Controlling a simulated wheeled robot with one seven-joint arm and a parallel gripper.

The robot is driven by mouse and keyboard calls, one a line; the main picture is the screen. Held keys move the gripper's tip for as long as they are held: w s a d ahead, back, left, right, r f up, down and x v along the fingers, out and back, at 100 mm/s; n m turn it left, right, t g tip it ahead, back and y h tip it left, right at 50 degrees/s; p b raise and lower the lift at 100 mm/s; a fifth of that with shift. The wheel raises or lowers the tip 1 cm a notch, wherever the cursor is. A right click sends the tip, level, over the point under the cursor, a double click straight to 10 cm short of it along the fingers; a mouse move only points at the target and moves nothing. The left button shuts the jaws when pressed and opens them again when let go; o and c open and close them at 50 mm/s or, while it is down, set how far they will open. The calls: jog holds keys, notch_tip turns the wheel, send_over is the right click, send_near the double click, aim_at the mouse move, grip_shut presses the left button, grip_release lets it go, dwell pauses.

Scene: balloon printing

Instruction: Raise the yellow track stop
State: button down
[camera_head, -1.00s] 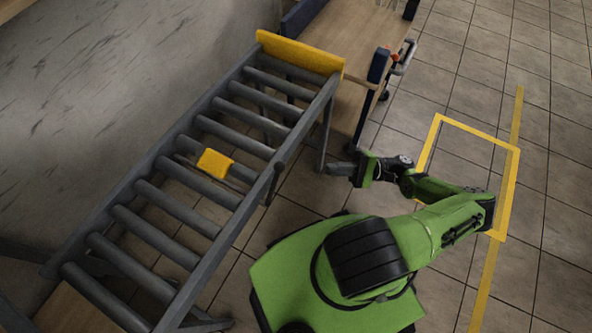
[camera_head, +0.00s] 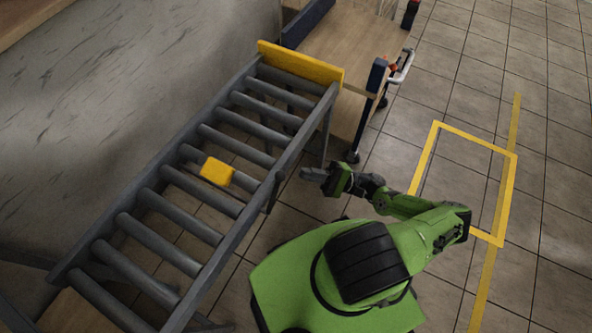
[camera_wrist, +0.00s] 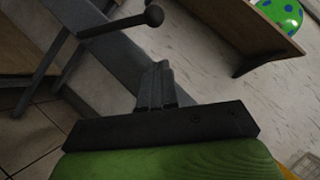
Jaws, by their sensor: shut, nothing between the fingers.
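A small yellow block (camera_head: 217,171), apparently the track stop, sits between the rollers midway along the grey roller track (camera_head: 222,238). A dark lever (camera_head: 272,190) hangs on the track's near side rail, level with the block. In the wrist view, a dark rod with a round knob (camera_wrist: 153,15) sticks out beside the grey rail, beyond my fingertips. My gripper (camera_head: 312,174) is to the right of the lever, apart from it. Its fingers (camera_wrist: 157,72) are shut and empty. The yellow block does not show in the wrist view.
A yellow plate (camera_head: 300,63) closes the track's far end. A wooden cart (camera_head: 345,45) with dark end posts stands beyond it. A green balloon with blue spots (camera_wrist: 282,14) shows in the wrist view. Tiled floor to the right is free, with a yellow marked square (camera_head: 516,170).

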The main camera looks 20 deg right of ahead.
jog(key=a+r, duration=0.2)
jog(key=a, duration=0.1)
jog(key=a+r+p, duration=0.1)
jog(key=shift+s+a+r, duration=0.15)
jog(key=shift+s+a, duration=0.05)
jog(key=shift+s, duration=0.05)
jog(key=shift+g, duration=0.3)
